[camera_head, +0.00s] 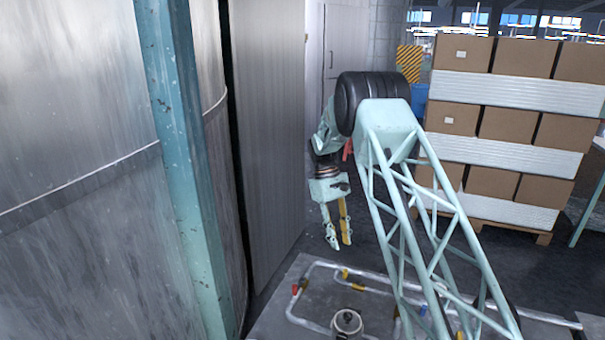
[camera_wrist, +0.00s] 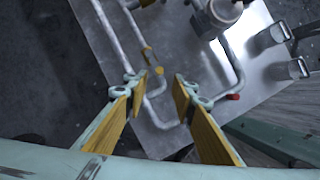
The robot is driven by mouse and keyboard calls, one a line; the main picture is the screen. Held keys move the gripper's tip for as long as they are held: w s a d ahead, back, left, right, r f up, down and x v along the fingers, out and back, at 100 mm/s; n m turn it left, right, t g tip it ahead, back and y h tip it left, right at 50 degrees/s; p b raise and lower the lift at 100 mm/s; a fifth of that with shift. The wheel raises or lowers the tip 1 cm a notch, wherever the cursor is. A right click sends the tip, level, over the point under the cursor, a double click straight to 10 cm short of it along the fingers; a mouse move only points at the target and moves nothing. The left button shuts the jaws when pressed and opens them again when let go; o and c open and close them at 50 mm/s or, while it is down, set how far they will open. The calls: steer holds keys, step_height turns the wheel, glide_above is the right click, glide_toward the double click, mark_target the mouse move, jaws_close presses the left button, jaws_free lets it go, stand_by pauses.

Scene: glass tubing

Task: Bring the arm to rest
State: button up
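My gripper (camera_head: 338,245) hangs from the end of my pale green lattice arm, fingers pointing down, near the middle of the head view. Past the fingertips the tubing (camera_wrist: 228,62) runs over the panel (camera_wrist: 262,85). A red piece (camera_wrist: 233,97) and a yellow piece (camera_wrist: 150,58) sit on the tubing.
Large metal tanks (camera_head: 80,120) and a teal post (camera_head: 185,150) stand close on the left. Stacked cardboard boxes (camera_head: 508,122) on a pallet (camera_head: 490,222) stand at the back right. Dark open floor (camera_head: 385,250) lies between.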

steer(key=s+d+r+m+t, duration=0.1)
steer(key=s+r, duration=0.7)
steer(key=r, duration=0.3)
steer(key=s+r+m+t+y, duration=0.1)
steer(key=s+r, duration=0.7)
steer(key=r, duration=0.4)
steer(key=s+d+r+m+t, duration=0.1)
steer(key=s+r+t, duration=0.1)
steer(key=s+r, duration=0.75)
steer(key=s+r+m+t, duration=0.1)
steer(key=s+r, duration=0.3)
steer(key=s, duration=0.5)
steer(key=s+r+t, duration=0.1)
steer(key=s+r, duration=0.3)
steer(key=s, duration=0.4)
steer(key=s+f+m+t, duration=0.1)
steer(key=s+f, duration=0.1)
steer(key=s, duration=0.7)
steer(key=s+f+y, duration=0.1)
steer(key=s, duration=0.9)
steer(key=shift+s+f+m+t, duration=0.3)
steer(key=shift+f+m+t, duration=0.1)
steer(key=shift+a, duration=0.2)
